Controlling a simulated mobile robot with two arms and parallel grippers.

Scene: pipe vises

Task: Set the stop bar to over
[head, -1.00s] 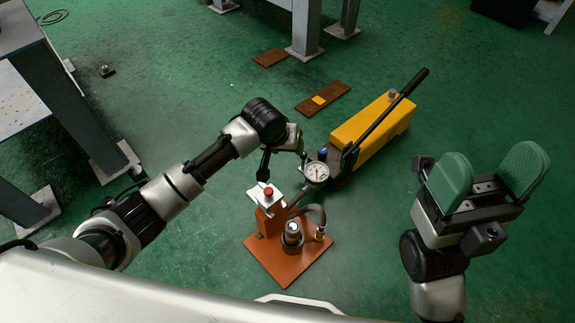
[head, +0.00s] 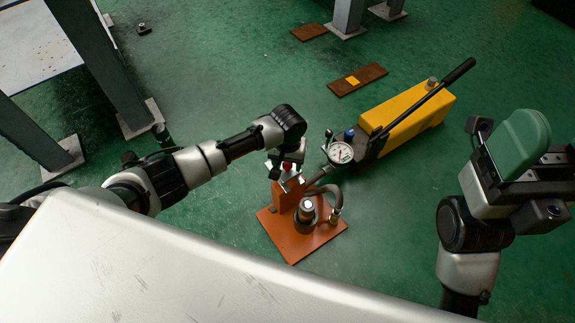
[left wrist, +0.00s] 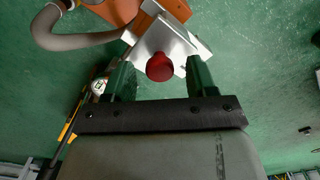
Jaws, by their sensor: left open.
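A red knob (head: 287,167) sits on a silver metal plate at the top of an orange post on an orange base plate (head: 285,245). I cannot tell for sure which part is the stop bar. In the left wrist view the red knob (left wrist: 160,67) stands in front of the silver plate (left wrist: 172,42). My left gripper (left wrist: 160,76) is open, its green fingers on either side of the knob with gaps. In the head view my left gripper (head: 285,172) partly hides the plate. My right gripper (head: 560,150) is open and empty, cut by the right edge.
A round gauge (head: 340,152) and a yellow hand pump (head: 408,118) with a black lever stand behind the base. A hose (head: 328,190) curves beside a dark cylinder (head: 306,210). Grey table legs (head: 105,70) stand at left.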

